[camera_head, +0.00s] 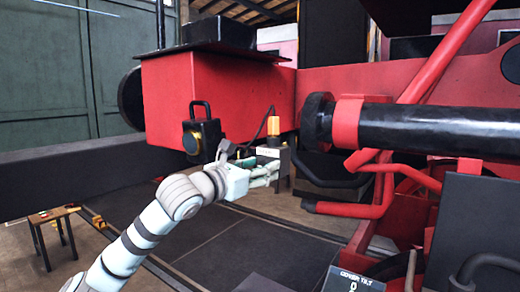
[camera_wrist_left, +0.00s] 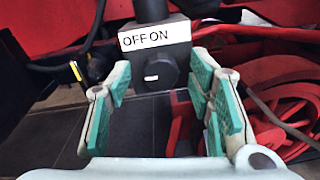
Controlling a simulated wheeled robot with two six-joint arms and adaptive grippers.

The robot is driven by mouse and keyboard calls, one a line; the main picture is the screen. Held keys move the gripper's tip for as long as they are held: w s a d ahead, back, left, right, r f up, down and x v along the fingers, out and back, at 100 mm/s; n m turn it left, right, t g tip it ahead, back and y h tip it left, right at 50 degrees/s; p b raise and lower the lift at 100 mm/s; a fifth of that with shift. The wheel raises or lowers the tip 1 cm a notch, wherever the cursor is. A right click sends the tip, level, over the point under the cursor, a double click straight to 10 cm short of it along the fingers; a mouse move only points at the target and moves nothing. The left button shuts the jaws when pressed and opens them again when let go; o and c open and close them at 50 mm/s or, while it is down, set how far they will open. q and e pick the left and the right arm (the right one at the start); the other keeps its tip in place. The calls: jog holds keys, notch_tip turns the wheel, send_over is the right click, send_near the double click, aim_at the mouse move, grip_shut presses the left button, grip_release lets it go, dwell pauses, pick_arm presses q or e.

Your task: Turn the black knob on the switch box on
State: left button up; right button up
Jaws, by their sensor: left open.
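The dark switch box (camera_wrist_left: 170,30) has a white label reading "OFF ON" in the left wrist view. Its black knob (camera_wrist_left: 166,67) is just below the label and carries a short white mark on its lower left part. My left gripper (camera_wrist_left: 158,84) is open, with its green-padded fingers on either side of the knob and apart from it. In the head view the left gripper (camera_head: 275,172) reaches to the small box (camera_head: 271,153) under an orange lamp; the knob cannot be made out there. My right gripper is not in view.
A black lantern (camera_head: 202,138) hangs on the red machine just left of my gripper. A large black cylinder (camera_head: 420,127) and red pipes (camera_head: 350,208) stand to the right. A small stool (camera_head: 53,217) is at the lower left. The floor below is largely open.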

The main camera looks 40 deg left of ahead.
pick_arm(q)
jog(key=shift+s, duration=0.1)
jog(key=shift+c, duration=0.6)
grip_shut()
jog(key=shift+m, duration=0.4)
jog(key=shift+d+f+m+p, duration=0.1)
jog(key=shift+m+p, duration=0.35)
jog(key=shift+m, duration=3.75)
jog(key=shift+f+m+p, duration=0.1)
jog(key=shift+m+p, duration=0.3)
jog(key=shift+m, duration=3.8)
